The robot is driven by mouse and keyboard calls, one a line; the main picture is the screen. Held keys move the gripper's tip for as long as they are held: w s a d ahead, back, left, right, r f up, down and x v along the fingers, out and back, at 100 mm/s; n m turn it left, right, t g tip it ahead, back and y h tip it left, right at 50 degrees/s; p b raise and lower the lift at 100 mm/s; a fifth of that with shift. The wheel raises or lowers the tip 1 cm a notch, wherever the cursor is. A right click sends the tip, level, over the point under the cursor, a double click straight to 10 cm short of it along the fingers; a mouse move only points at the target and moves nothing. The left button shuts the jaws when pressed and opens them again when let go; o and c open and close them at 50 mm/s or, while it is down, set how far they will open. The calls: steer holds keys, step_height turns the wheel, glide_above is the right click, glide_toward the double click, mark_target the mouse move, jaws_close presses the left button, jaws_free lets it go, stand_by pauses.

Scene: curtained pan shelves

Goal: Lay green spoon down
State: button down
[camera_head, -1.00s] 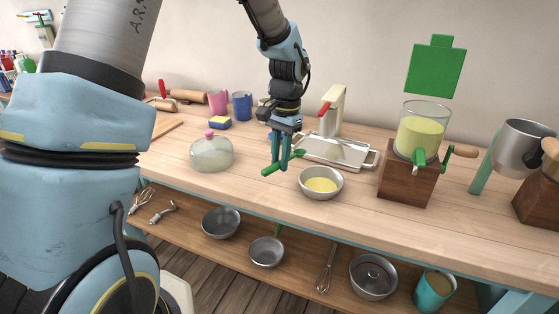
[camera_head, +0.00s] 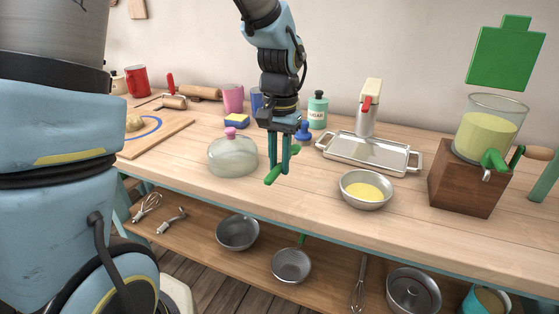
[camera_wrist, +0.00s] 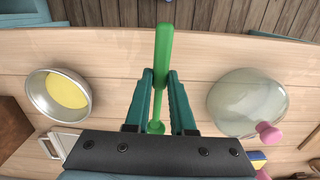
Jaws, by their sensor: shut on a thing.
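The green spoon (camera_head: 272,176) is held between the teal fingers of my gripper (camera_head: 280,170), above the wooden counter (camera_head: 316,205). In the wrist view my gripper (camera_wrist: 160,82) is shut on the green spoon (camera_wrist: 164,50), whose thick handle end sticks out beyond the fingertips and whose thin part runs back between the fingers. Whether the spoon touches the counter I cannot tell. The metal bowl of yellow mixture (camera_head: 365,203) stands to the right of the gripper, and the glass dome with a pink knob (camera_head: 232,158) stands to the left.
A metal tray (camera_head: 410,165) lies behind the bowl. A juicer-like machine with a wooden base (camera_head: 466,180) stands at the right. A yellow and blue sponge (camera_head: 237,121) lies behind the dome. The counter between dome and bowl is bare near the front edge.

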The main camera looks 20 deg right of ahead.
mark_target(279, 197)
steer(key=shift+f+b, duration=2.1)
steer(key=shift+f, duration=1.25)
steer(key=c, duration=1.1)
jaws_free()
steer(key=o, duration=0.6)
step_height(279, 197, up, 11)
steer(key=shift+w+d+f+b, duration=0.1)
steer(key=shift+b, duration=0.45)
